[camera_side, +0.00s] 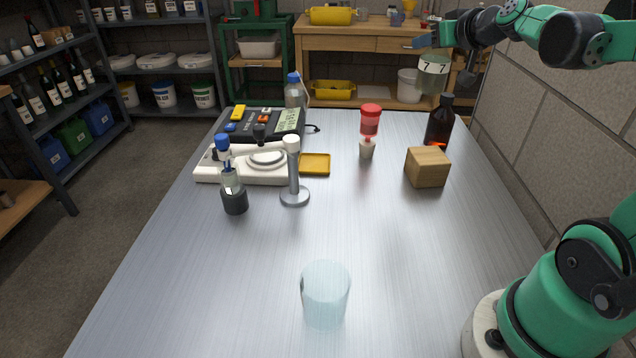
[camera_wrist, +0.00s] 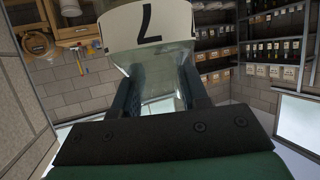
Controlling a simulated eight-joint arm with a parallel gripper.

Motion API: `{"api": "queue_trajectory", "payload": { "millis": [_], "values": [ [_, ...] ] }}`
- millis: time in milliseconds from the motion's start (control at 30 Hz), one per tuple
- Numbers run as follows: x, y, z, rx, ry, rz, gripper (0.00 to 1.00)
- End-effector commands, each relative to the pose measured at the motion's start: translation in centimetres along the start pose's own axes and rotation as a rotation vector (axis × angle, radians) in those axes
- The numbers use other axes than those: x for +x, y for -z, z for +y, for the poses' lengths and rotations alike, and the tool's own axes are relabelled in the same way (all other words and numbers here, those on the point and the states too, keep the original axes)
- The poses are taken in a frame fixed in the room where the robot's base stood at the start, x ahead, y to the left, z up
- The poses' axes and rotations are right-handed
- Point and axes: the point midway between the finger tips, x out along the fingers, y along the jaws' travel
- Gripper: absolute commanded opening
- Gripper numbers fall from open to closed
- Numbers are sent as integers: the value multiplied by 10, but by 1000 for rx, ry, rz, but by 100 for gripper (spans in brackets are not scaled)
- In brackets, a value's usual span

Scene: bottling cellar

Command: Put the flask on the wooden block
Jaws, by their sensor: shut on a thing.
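The flask is a clear greenish vessel with a white band marked 7 (camera_side: 433,68). It hangs in the air, roughly upright, well above the table. My gripper (camera_side: 430,45) is shut on it at the upper right. In the wrist view the flask (camera_wrist: 150,30) sits between the two dark fingers of my gripper (camera_wrist: 157,78), its label toward the camera. The wooden block (camera_side: 427,167) stands on the right part of the table, its top bare. The flask appears above the block in the side view, with a wide gap; exact alignment cannot be told.
A clear glass (camera_side: 325,295) stands at the front.

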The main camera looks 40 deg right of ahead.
Motion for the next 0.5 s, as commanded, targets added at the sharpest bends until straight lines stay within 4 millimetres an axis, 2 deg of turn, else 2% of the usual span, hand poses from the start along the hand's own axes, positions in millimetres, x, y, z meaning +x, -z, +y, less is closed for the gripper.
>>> {"api": "queue_trajectory", "payload": {
  "millis": [100,233,367,500],
  "values": [
    [-9,23,0,0,0,0,0],
    [-17,41,0,0,0,0,0],
    [-22,53,1,1,-1,0,0],
    [-31,57,18,5,-7,-4,0]
  ]
}}
